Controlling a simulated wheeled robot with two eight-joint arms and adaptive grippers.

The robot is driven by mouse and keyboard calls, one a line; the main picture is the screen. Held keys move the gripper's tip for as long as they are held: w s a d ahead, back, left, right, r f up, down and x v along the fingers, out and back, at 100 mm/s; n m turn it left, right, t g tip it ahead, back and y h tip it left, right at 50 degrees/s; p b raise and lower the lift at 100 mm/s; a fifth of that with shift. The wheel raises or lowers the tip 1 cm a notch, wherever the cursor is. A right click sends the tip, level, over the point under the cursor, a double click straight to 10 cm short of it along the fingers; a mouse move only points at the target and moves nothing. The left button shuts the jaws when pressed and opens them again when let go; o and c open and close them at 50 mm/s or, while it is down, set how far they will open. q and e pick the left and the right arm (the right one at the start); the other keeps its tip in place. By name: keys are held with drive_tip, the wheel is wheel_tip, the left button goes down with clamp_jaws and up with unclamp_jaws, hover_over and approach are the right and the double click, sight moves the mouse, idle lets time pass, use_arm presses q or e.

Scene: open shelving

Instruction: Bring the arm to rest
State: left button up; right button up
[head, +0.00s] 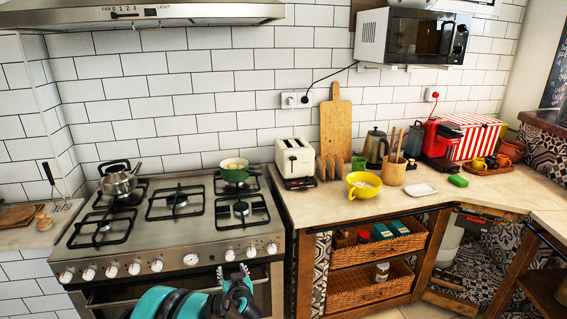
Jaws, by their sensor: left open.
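My left gripper (233,272) shows at the bottom of the head view, with my teal and black arm behind it. Its fingers point up and stand apart, with nothing seen between them. It appears in front of the stove's (205,262) lower front, over the oven door area. I cannot tell how far it is from the stove. My right gripper is not in view.
A green pot (234,173) and a metal kettle (118,182) stand on the stove. The counter right of it holds a toaster (295,160), a yellow bowl (363,187) and a red coffee machine (438,143). Wicker baskets (368,285) sit on shelves below.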

use_arm(q)
drive_tip(key=s+a+r+m+g+h, duration=0.1)
drive_tip(key=s+r+g, duration=0.1)
drive_tip(key=s+r, duration=0.45)
drive_tip(key=s+a+r+g+h, duration=0.1)
drive_tip(key=s+r, duration=0.3)
drive_tip(key=s, duration=0.6)
drive_tip(key=s+d+m+g+h, duration=0.1)
drive_tip(key=s+d, duration=0.1)
drive_tip(key=s, duration=0.8)
drive_tip(key=s+d+f+m+g+h, duration=0.1)
drive_tip(key=s+d+g+h, duration=0.1)
drive_tip(key=s, duration=0.7)
drive_tip(key=shift+s+d+f, duration=0.25)
drive_tip(key=shift+s+d, duration=0.05)
drive_tip(key=shift+s, duration=0.05)
drive_tip(key=shift+o, duration=0.2)
drive_tip(key=shift+w, duration=0.1)
